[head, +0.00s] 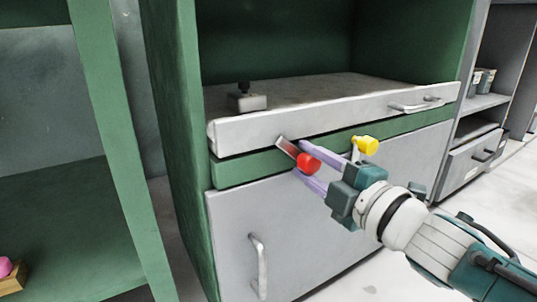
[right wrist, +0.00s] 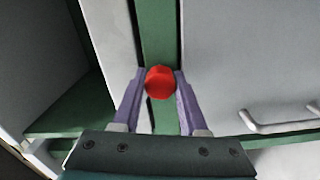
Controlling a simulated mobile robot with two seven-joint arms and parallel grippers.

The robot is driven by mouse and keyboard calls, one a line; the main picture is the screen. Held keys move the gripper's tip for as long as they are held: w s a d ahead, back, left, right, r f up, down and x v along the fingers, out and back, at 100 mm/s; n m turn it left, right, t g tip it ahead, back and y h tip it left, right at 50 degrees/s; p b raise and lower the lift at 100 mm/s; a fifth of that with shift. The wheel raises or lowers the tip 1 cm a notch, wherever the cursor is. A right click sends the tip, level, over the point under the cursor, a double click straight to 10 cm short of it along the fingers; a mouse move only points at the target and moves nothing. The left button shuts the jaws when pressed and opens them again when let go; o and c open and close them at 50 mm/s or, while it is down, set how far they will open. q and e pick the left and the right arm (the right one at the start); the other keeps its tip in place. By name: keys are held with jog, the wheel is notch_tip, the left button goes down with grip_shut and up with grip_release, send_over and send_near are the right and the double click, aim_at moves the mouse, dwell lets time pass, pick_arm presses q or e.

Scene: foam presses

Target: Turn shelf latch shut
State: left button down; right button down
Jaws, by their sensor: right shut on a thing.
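A latch with a red knob (head: 308,162) and a flat metal bar (head: 288,147) sits on the green rail below the pale pull-out shelf (head: 300,121). The bar slants up and left from the knob, its upper end by the shelf's lower edge. My right gripper (head: 307,163) has its purple fingers on either side of the red knob and is shut on it. The right wrist view shows the red knob (right wrist: 160,82) between the fingertips. A second, yellow knob (head: 366,146) stands on the rail to the right. My left gripper is not in view.
A grey door (head: 232,240) with a vertical handle (head: 259,262) lies below the rail. The shelf has a bar handle (head: 416,106) at its right, and a small grey block (head: 247,101) with a dark knob on top. Green uprights stand at the left.

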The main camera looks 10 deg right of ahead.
jog(key=m+p, duration=0.1)
jog(key=m, duration=0.4)
jog(key=shift+r+p, duration=0.15)
jog(key=shift+p, duration=0.2)
jog(key=shift+m+p, duration=0.35)
jog(key=shift+m, duration=1.55)
jog(key=shift+c, duration=2.2)
grip_release()
